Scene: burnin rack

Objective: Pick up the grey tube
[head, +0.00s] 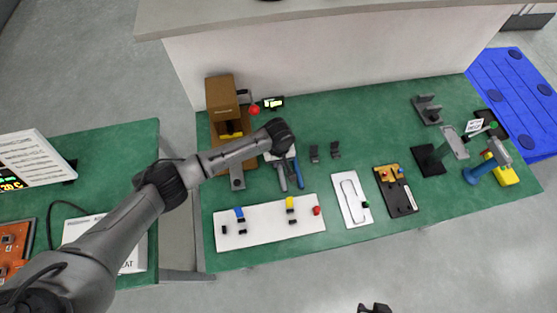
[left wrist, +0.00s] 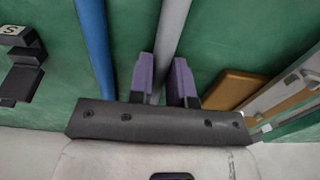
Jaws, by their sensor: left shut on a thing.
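The grey tube (left wrist: 172,35) runs between the two purple-padded fingers of my left gripper (left wrist: 164,78) in the left wrist view. The gripper is shut on it. In the head view the left gripper (head: 283,158) is low over the green table, and the lower part of the grey tube (head: 281,179) shows below it. Whether the tube is clear of the table I cannot tell. A blue tube (left wrist: 92,40) lies beside it on the left in the wrist view, outside the fingers. A small dark piece at the bottom edge of the head view may be my right gripper (head: 373,308); its fingers are unclear.
A brown press (head: 221,95) stands behind and left of the gripper. A white board (head: 262,240) with coloured blocks lies in front. Small black holders (head: 314,154) and a white plate (head: 346,213) are to the right. Bare green table lies beyond the holders.

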